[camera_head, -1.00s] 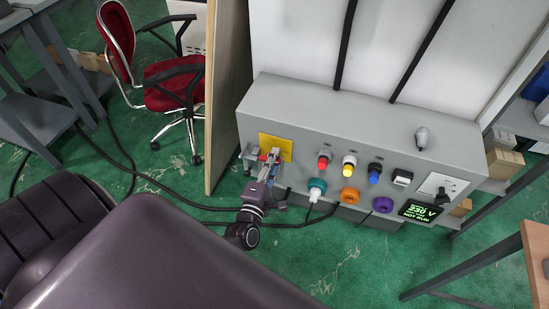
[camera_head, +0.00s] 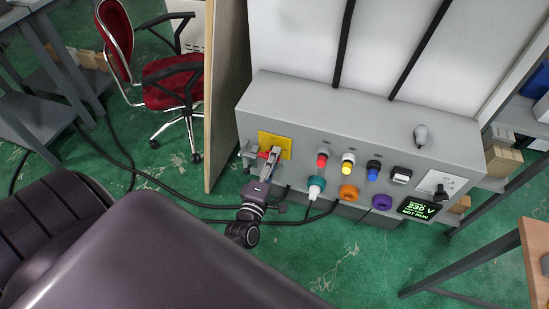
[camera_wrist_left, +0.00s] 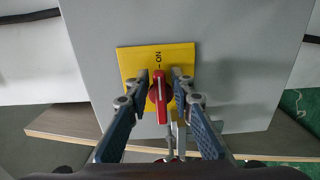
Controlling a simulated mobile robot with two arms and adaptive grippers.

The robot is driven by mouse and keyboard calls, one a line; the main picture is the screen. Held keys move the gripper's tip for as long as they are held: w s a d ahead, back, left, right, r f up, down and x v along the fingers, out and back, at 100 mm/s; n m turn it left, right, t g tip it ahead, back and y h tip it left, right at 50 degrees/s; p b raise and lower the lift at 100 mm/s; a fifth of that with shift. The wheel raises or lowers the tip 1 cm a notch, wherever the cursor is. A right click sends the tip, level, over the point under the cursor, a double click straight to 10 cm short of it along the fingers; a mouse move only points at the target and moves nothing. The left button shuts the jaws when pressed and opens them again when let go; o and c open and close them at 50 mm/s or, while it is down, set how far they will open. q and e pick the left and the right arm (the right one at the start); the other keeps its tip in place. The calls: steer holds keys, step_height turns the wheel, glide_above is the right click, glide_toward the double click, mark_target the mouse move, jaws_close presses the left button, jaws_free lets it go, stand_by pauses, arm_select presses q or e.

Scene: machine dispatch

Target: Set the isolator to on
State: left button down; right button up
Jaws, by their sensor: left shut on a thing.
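The isolator is a red rotary handle (camera_wrist_left: 161,98) on a yellow plate (camera_wrist_left: 187,54) on the grey panel face. In the left wrist view the handle stands upright in the picture, its white line in line with the ON mark at the plate's top. The red handle (camera_head: 273,152) and yellow plate (camera_head: 287,141) also show in the head view, partly covered by my gripper. My left gripper (camera_wrist_left: 161,78) has one finger on each side of the handle and is shut on it. The left gripper (camera_head: 268,165) also shows in the head view. My right gripper is not in view.
Right of the isolator are red (camera_head: 322,160), yellow (camera_head: 347,167) and blue (camera_head: 373,173) buttons, coloured round fittings, a black rotary knob (camera_head: 441,191) and a lit display (camera_head: 418,209). A board (camera_head: 222,95) stands left.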

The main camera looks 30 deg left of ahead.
arm_select(q)
steer(key=c, duration=2)
jaws_free()
steer(key=v, duration=1.2)
steer(key=shift+s+f, duration=0.1)
steer(key=shift+f, duration=0.1)
steer(key=s+d+f+m+g+h, duration=0.2)
steer(key=s+f+m+g, duration=0.15)
steer(key=f, duration=0.55)
steer(key=s+d+f+m+g+h, duration=0.1)
steer(key=s+d+f+m+g, duration=0.15)
steer(key=f+m, duration=0.4)
steer(key=s+d+f+m+g+h, duration=0.2)
steer(key=s+d+f+m, duration=0.15)
steer(key=f, duration=0.65)
steer(key=s+a+f+m+g, duration=0.1)
steer(key=s+f+m+g, duration=0.1)
steer(key=s+f, duration=0.3)
steer(key=s+a+f+m+g, duration=0.1)
steer(key=s+f+m+g, duration=0.2)
steer(key=s, duration=0.7)
steer(key=s+a+f+m+g, duration=0.1)
steer(key=s+f+m+g, duration=0.2)
steer(key=s+f, duration=0.3)
steer(key=shift+s+a+f+m+y, duration=0.15)
steer(key=shift+s+a+m, duration=0.05)
steer(key=shift+s+m, duration=0.25)
steer(key=shift+s+a+f+m+y, duration=0.2)
steer(key=shift+s+m, duration=0.1)
steer(key=shift+s, duration=0.2)
